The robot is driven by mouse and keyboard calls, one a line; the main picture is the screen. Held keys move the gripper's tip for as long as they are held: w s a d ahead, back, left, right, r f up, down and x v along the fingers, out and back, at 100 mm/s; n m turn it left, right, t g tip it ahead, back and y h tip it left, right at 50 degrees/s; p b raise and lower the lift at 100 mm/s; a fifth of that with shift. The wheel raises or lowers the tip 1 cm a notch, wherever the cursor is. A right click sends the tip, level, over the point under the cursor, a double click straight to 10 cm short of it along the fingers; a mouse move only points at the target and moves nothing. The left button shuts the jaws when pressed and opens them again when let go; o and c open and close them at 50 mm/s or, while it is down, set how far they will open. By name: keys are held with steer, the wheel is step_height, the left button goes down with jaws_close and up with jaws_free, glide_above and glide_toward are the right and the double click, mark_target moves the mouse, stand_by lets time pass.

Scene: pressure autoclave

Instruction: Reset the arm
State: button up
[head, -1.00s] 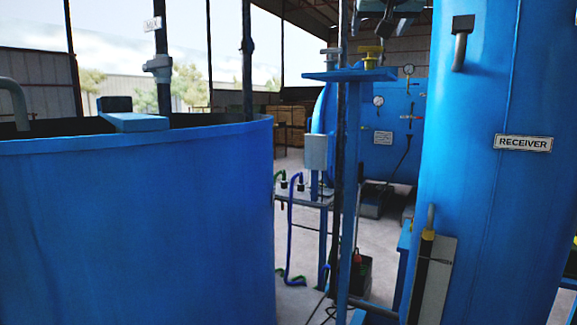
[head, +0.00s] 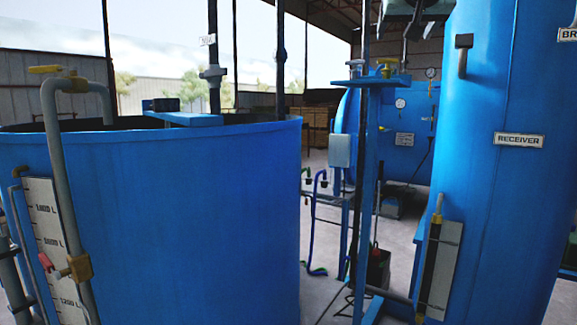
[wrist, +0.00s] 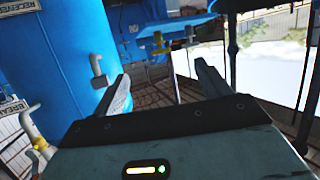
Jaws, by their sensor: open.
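My gripper (wrist: 165,85) is open in the wrist view, its two grey fingers spread apart with nothing between them. A small part of my gripper shows at the top edge of the head view (head: 415,15), cut off by the frame, so most of the arm is hidden. The blue receiver tank (head: 505,190) stands to the right in the head view. In the wrist view the receiver (wrist: 65,60) appears tilted, on the left of the fingers. I see no contact between the fingers and anything.
A wide blue open-topped tank (head: 210,210) fills the left, with grey pipes and a level board (head: 55,245) on its side. A blue post (head: 365,190) with a yellow-handled valve (head: 388,68) stands between the tanks.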

steer(key=s+a+f+n+g+y, duration=0.15)
steer(key=s+a+f, duration=0.25)
steer(key=f, duration=0.5)
steer(key=s+a+f+n+g+y, duration=0.1)
steer(key=s+a+f+n+g, duration=0.15)
steer(key=f, duration=0.55)
steer(key=s+a+f+n+g+y, duration=0.1)
steer(key=s+a+f+g, duration=0.3)
steer(key=f, duration=0.5)
steer(key=s+f+n+g, duration=0.2)
steer(key=s+f+g, duration=0.1)
steer(key=s+f, duration=0.8)
steer(key=s+d+f+n+g, duration=0.1)
steer(key=s+f+n+g, duration=0.1)
steer(key=s+f, duration=0.9)
steer(key=s+g, duration=0.1)
steer(key=s, duration=0.5)
steer(key=shift+d+f+n, duration=0.3)
steer(key=shift+f, duration=0.05)
